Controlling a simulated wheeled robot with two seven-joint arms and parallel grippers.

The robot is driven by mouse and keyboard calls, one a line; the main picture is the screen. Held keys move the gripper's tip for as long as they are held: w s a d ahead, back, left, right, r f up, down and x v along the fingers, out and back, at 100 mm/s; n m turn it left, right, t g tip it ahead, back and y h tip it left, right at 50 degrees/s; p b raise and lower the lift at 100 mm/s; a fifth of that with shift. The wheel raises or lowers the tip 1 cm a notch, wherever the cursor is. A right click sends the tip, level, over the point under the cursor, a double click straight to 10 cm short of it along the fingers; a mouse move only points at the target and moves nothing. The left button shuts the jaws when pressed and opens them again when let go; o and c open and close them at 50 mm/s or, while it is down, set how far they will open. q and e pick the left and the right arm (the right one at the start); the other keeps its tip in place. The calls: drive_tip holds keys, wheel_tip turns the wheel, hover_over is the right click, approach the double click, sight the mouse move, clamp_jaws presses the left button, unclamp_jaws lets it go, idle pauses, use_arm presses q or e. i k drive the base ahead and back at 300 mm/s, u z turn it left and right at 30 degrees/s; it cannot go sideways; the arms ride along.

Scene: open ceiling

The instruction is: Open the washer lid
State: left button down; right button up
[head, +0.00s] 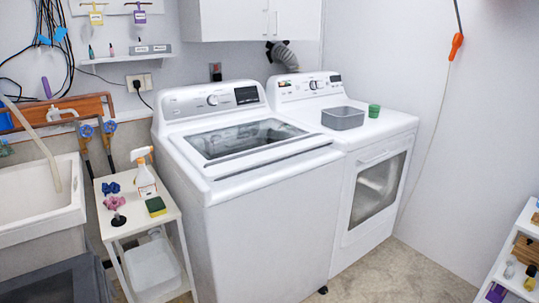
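The white top-load washer (260,215) stands in the middle of the head view, against the back wall. Its lid (245,138) has a dark glass window in a white frame and lies flat on the top, shut. The lid's front edge (262,160) faces me. A control panel (212,101) with a knob and a dark display rises behind the lid. Nothing lies on the lid. Neither of my grippers is in view.
A front-door dryer (372,190) stands close on the right, bearing a grey bin (342,118) and a green cup (374,111). A small white table (135,215) with a spray bottle (144,172) and sponge (156,206) stands left. Floor (400,275) is clear at front right.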

sight(220, 168)
drive_tip(key=k, duration=0.65)
drive_tip(key=z, duration=0.9)
drive_tip(key=i, duration=1.65)
drive_tip(key=u, duration=0.4)
